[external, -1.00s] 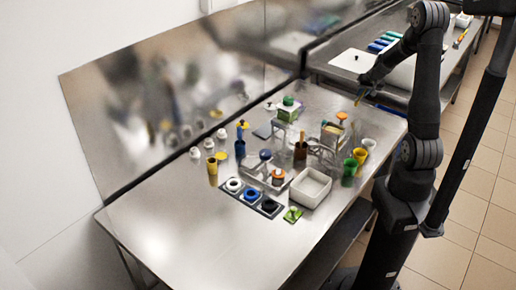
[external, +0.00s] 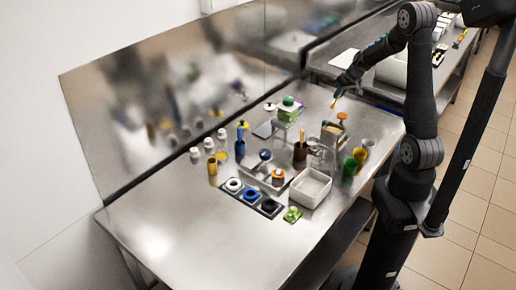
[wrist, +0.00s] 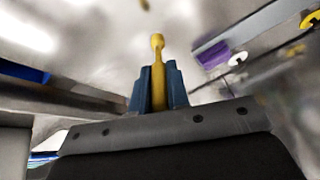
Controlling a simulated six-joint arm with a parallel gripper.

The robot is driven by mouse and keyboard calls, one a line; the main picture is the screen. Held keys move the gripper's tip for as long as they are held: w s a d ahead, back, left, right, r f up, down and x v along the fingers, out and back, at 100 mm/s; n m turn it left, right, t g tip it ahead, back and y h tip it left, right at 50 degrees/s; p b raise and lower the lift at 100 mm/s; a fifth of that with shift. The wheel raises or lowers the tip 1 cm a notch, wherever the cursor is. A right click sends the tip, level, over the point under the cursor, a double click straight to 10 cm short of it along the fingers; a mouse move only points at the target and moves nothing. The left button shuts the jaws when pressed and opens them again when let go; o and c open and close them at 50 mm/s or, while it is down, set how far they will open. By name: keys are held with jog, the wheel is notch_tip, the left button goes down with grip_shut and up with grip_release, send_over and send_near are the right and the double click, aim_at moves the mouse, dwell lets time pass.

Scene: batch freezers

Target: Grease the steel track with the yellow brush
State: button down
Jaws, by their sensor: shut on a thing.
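My gripper (external: 341,91) is shut on the yellow brush (external: 334,103) and holds it above the far right part of the steel table. In the wrist view the brush (wrist: 157,75) stands out between the two blue-grey fingers of my gripper (wrist: 158,82), its end pointing away from the camera. Steel fixtures (external: 317,148) stand on the table nearer the camera than the brush. They are small here, and I cannot tell for sure which part is the steel track. The brush appears to touch nothing.
A dark tray (external: 282,211) holds coloured rings. The front left of the table is clear.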

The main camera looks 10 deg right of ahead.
jog(key=s+a+r+n+g, duration=0.1)
jog(key=s+a+r+n, duration=0.2)
jog(key=a, duration=0.8)
jog(key=s+a+n+g, duration=0.15)
jog(key=a+n, duration=0.25)
jog(key=a, duration=0.7)
jog(key=s+a+r+n+g, duration=0.15)
jog(key=s+a+n, duration=0.25)
jog(key=a, duration=0.8)
jog(key=s+a+r+n, duration=0.1)
jog(key=s+a, duration=0.4)
jog(key=s, duration=0.8)
jog(key=s+a+r+n+h, duration=0.1)
jog(key=s+a, duration=0.5)
jog(key=s, duration=0.6)
jog(key=shift+s+r+n+h, duration=0.35)
jog(key=shift+r+n, duration=0.15)
jog(key=shift+r, duration=0.35)
